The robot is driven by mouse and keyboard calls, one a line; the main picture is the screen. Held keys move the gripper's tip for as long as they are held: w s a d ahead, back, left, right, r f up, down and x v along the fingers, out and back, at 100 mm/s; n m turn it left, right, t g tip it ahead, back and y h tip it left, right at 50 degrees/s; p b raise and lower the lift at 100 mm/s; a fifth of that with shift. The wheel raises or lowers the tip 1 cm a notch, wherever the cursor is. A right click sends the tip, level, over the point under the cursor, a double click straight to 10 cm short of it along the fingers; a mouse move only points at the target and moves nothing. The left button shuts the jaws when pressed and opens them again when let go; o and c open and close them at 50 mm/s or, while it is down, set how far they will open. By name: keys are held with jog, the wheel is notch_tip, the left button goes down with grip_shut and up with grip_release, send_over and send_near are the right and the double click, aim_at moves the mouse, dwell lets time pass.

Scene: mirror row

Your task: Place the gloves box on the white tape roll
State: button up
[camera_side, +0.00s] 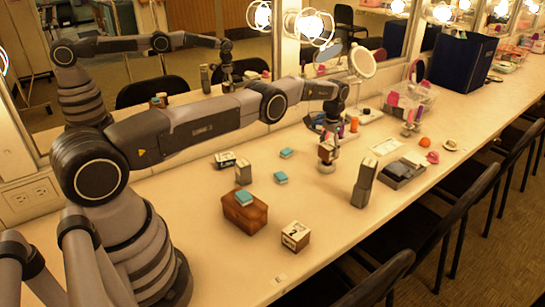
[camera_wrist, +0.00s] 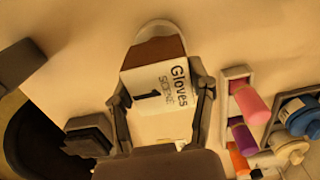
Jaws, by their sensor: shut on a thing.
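In the side view the small brown box (camera_side: 326,151) hangs under my gripper (camera_side: 329,137). The white tape roll (camera_side: 326,168) is directly below the box in the side view. In the wrist view a rounded white edge of the roll (camera_wrist: 157,29) shows past the box. I cannot tell whether box and roll touch.
A wooden box (camera_side: 245,213) with a teal block on top and a numbered cube (camera_side: 296,236) stand in front. A round mirror (camera_side: 362,63) and cosmetics stand behind.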

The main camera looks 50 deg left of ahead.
jog(key=shift+f, duration=0.9)
jog(key=shift+s+f, duration=0.1)
jog(key=shift+f, duration=0.05)
jog(key=o, duration=1.2)
